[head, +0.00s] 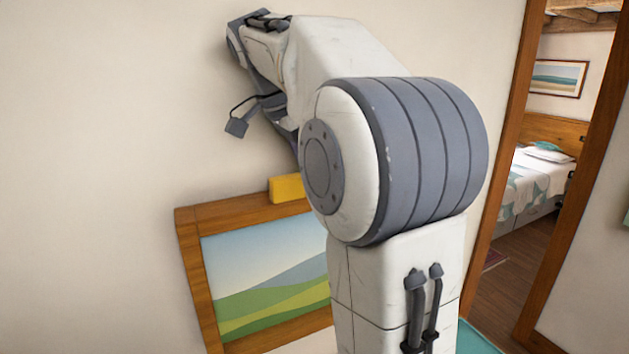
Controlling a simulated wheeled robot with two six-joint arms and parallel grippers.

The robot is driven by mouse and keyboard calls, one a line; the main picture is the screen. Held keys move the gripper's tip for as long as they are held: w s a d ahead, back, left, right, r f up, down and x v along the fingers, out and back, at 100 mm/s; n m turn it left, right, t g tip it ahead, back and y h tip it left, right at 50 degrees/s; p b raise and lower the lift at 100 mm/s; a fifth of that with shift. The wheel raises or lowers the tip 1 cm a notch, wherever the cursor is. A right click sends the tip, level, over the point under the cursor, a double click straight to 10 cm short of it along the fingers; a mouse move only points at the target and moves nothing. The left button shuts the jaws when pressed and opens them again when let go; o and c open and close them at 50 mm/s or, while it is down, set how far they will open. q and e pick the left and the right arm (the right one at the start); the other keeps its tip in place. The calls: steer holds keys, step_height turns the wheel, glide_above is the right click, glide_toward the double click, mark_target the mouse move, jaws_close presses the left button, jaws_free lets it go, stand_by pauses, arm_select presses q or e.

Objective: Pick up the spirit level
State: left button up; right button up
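A yellow block-shaped piece (287,188), which looks like the end of the spirit level, sits on the top edge of a wood-framed picture (255,212) on the wall. The rest of it is hidden behind my arm. That arm rises from the bottom right of centre and seems to be my right one. Its grey wrist and gripper end (262,85) is near the wall, above and slightly left of the yellow piece and apart from it. Its fingers are not clear enough to show whether they are open. My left gripper is not in view.
The picture leans or hangs tilted in view, with a green hill landscape. The plain wall (90,180) at left is clear. At right, a wooden doorway frame (510,110) opens on a room with a bed (540,180) and a wood floor.

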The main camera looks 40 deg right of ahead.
steer(key=shift+f, duration=0.2)
jaws_close()
steer(key=shift+r, duration=0.1)
